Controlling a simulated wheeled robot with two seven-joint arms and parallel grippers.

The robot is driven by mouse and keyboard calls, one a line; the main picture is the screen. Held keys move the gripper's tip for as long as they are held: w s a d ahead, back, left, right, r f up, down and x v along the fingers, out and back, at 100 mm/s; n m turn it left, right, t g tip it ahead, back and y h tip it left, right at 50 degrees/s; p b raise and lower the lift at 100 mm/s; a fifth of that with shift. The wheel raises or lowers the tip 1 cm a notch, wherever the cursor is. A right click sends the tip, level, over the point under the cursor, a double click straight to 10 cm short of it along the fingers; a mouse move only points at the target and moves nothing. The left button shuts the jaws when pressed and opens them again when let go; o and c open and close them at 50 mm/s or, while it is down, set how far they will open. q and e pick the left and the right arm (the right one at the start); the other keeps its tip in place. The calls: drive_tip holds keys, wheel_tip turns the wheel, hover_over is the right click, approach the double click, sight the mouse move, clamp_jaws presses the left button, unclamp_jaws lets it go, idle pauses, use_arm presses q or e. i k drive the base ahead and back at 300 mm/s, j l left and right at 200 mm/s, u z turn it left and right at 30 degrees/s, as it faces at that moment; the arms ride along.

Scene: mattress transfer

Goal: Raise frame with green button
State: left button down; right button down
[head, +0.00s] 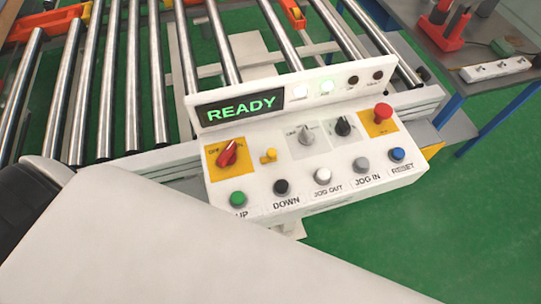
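A white control panel (310,140) with a sloped face stands in the middle of the head view. Its green button (237,199) is at the lower left of the panel, above a label reading UP, partly hidden by a large white surface. Its display (239,107) reads READY in green. In the same row are a black DOWN button (282,187), a white JOG OUT button (322,175), a grey JOG IN button (361,164) and a blue RESET button (397,155). Neither gripper shows.
A large white surface (190,245) fills the lower left foreground. A roller conveyor frame (110,80) lies behind the panel. The panel also has a red knob (228,153) and a red mushroom button (382,113). A workbench (430,45) with tools stands at the upper right.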

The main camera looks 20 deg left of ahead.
sight(238, 198)
drive_tip(key=u, duration=0.35)
drive_tip(key=k+u, duration=0.25)
drive_tip(key=j+u, duration=0.25)
drive_tip(key=k+l, duration=0.05)
drive_tip(key=l, duration=0.05)
